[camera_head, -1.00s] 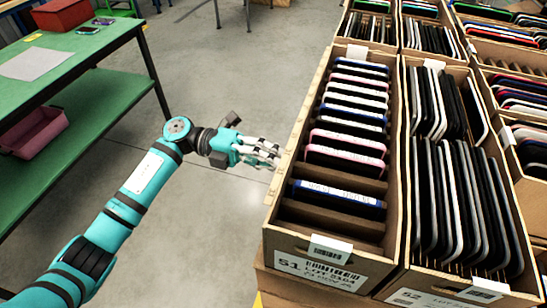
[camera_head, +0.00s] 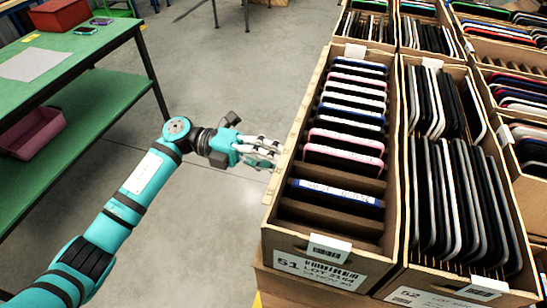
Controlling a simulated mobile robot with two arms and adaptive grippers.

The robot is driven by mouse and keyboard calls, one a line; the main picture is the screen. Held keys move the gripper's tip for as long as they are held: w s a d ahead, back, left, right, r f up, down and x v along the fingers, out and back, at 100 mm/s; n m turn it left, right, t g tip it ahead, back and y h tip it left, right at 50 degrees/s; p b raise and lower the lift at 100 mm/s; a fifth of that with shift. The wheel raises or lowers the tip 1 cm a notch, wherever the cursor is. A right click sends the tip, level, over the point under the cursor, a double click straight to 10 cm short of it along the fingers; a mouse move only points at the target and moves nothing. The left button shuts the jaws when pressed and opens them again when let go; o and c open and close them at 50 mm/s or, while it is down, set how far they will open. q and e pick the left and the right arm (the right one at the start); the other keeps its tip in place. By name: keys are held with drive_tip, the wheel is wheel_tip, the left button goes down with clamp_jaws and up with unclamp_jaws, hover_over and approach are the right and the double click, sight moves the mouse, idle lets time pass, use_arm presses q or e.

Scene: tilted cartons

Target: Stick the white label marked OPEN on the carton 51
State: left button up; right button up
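Carton 51 (camera_head: 283,240) is a brown open-topped box, tilted, in the front left of the carton group. Its front wall bears a printed label (camera_head: 320,272) reading 51 and LOT. A small white barcode tag (camera_head: 329,248) sits on its front rim. Several thin devices stand in it, with empty slots near the front. My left gripper (camera_head: 265,154) is just left of the carton's left wall; whether it touches the wall or holds anything I cannot tell. I cannot make out a label marked OPEN. My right gripper is not in view.
Carton 52 (camera_head: 420,290), full of dark devices, stands against carton 51 on the right. More filled cartons stand behind. A green table (camera_head: 95,40) with a paper sheet (camera_head: 32,63) and a pink bin (camera_head: 32,132) below is at the left. The floor between is clear.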

use_arm(q)
drive_tip(key=shift+o, duration=0.7)
drive_tip(key=b+v, duration=0.5)
drive_tip(key=v, duration=1.3)
